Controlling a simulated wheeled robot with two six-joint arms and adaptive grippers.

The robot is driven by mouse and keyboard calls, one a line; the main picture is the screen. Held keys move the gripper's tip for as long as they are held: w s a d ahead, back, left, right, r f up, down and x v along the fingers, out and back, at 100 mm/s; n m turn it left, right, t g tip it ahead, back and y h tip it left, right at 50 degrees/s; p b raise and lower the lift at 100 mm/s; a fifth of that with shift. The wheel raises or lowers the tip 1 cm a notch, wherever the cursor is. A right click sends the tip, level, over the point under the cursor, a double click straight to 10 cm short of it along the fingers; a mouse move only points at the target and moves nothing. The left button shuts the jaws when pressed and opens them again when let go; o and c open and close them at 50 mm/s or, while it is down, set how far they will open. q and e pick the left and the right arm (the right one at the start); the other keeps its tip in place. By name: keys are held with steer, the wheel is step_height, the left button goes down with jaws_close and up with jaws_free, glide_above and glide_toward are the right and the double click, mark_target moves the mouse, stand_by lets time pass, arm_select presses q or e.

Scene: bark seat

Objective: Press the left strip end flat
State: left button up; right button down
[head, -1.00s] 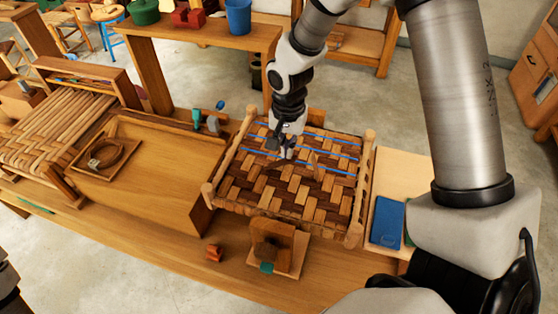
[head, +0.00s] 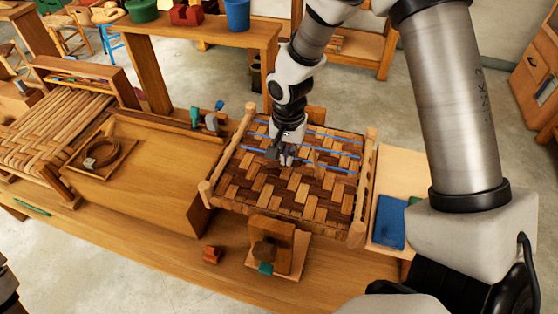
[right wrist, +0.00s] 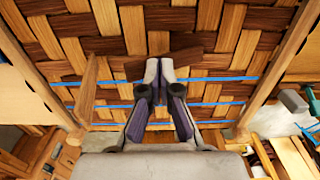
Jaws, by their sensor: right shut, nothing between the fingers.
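The woven bark seat (head: 270,185) has dark and light strips in a wooden frame. My right gripper (head: 287,160) is shut and empty, pointing down at the left-middle part of the weave. In the right wrist view, its fingertips (right wrist: 160,68) are over or on a dark strip end (right wrist: 188,60) that lies slantwise across the weave. Whether they touch it I cannot tell; the fingers hide its middle. A lighter strip end (right wrist: 87,92) stands out from the weave to the left in that view. My left gripper is not in view.
Blue lines (head: 335,168) cross the far part of the seat. A small wooden block stand (head: 285,250) is in front of it. A blue pad (head: 390,222) lies to the right. A tray with a coil (head: 103,155) and a second woven seat (head: 50,125) are at the left.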

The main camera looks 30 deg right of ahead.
steer(key=shift+f+b, duration=0.85)
steer(key=shift+f, duration=0.45)
steer(key=shift+r, duration=0.2)
step_height(320, 180, up, 8)
steer(key=p, duration=0.7)
